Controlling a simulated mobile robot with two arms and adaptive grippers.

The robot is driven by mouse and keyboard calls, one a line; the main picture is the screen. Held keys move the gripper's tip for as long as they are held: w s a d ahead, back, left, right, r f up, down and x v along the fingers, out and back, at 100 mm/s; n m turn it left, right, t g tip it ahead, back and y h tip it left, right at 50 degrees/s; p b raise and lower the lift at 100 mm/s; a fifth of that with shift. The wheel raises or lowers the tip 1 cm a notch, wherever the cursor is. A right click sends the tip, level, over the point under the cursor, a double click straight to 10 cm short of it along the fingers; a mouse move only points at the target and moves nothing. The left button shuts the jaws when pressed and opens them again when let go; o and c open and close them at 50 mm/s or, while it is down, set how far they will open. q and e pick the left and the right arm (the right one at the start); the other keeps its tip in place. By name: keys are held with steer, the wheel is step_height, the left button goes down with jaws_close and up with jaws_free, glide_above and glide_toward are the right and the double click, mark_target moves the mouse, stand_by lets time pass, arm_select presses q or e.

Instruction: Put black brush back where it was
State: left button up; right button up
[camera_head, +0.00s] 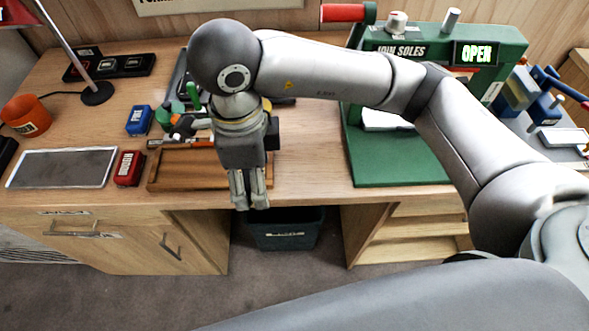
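My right gripper (250,205) points down from the arm that comes in from the right. It is in front of the wooden tray (185,183) at the desk's front edge. Its fingers look close together, and I cannot make out a gap or anything held between them. I cannot pick out the black brush for certain. Several dark and green tools (182,125) lie behind the tray, partly hidden by my arm. My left gripper is not in view.
A red box (129,168), a blue box (139,120) and a grey framed pad (62,168) lie on the left. A green machine (400,165) stands on the right. A dark bin (285,235) is under the desk. A lamp base (97,94) stands at the back left.

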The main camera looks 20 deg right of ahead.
steer(key=shift+d, duration=0.2)
steer(key=p, duration=0.3)
glide_above(293, 168)
steer(key=s+a, duration=0.3)
step_height(293, 168, down, 4)
steer(key=f, duration=0.1)
steer(key=w+d+f, duration=0.1)
steer(key=f, duration=0.1)
steer(key=w+d+f, duration=0.1)
steer(key=shift+d+f+p, duration=0.15)
steer(key=shift+p, duration=0.25)
steer(key=shift+w+d+f, duration=0.15)
steer(key=shift+w+f, duration=0.15)
steer(key=shift+f, duration=0.1)
steer(key=f, duration=0.2)
steer(key=f+p, duration=0.1)
steer(key=shift+w+d+f, duration=0.25)
steer(key=shift+d+f, duration=0.05)
steer(key=shift+f, duration=0.1)
steer(key=shift+f, duration=0.1)
